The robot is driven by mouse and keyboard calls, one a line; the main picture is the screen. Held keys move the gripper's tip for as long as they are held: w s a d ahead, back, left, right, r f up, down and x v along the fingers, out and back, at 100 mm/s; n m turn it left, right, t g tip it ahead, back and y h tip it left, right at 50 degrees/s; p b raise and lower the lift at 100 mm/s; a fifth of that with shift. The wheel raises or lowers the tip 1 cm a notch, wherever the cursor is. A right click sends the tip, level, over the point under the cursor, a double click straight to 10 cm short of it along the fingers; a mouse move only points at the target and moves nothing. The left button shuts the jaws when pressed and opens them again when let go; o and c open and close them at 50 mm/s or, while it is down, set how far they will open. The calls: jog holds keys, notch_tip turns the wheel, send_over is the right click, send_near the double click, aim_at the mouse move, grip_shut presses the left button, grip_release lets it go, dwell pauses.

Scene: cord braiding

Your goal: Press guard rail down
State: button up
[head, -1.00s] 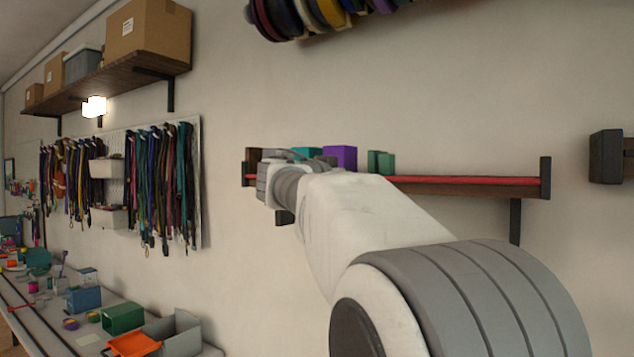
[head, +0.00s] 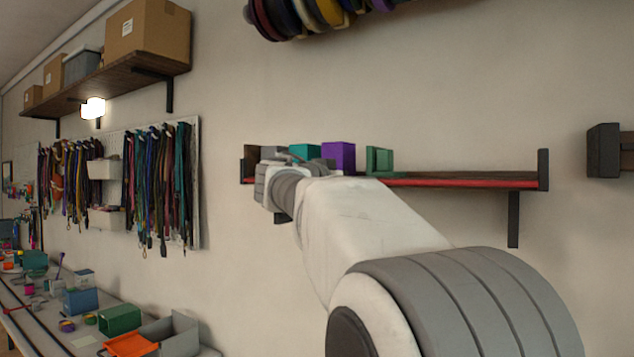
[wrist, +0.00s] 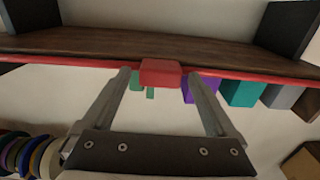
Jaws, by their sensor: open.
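The red guard rail (head: 465,183) runs along the front of a dark wooden wall shelf (head: 470,174), low against the front edge, with some of the board showing above it in the head view. The wrist view is upside down; there the rail (wrist: 70,60) crosses the frame with a red block-shaped tab (wrist: 160,72) at its middle. My gripper (wrist: 160,74) is open, one finger on each side of the tab, with visible space between. My arm hides the gripper and the tab in the head view.
On the shelf stand a purple box (head: 338,156), a teal box (head: 304,152) and a green item (head: 379,160). Spools (head: 300,15) hang above. A second bracketed piece (head: 604,151) is at the right.

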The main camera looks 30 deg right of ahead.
jog(key=b+v, duration=0.4)
jog(key=v, duration=1.3)
jog(key=shift+a, duration=0.2)
jog(key=s+f+n+g+y, duration=0.1)
jog(key=s+f+n+y, duration=0.2)
jog(key=f, duration=0.5)
jog(key=s+a+f+n+g+y, duration=0.1)
jog(key=s+f+n+y, duration=0.1)
jog(key=s+f, duration=0.35)
jog(key=s+f+n+g+y, duration=0.1)
jog(key=f+n+y, duration=0.2)
jog(key=f, duration=0.6)
jog(key=s+a+f+n+y, duration=0.2)
jog(key=s+a+f+y, duration=0.1)
jog(key=f, duration=0.5)
jog(key=s+a+f+n+y+p, duration=0.1)
jog(key=s+a+f+y, duration=0.3)
jog(key=s+f, duration=0.4)
jog(key=shift+a+n+g, duration=0.3)
jog(key=shift+a+n, duration=0.1)
jog(key=shift+a, duration=0.45)
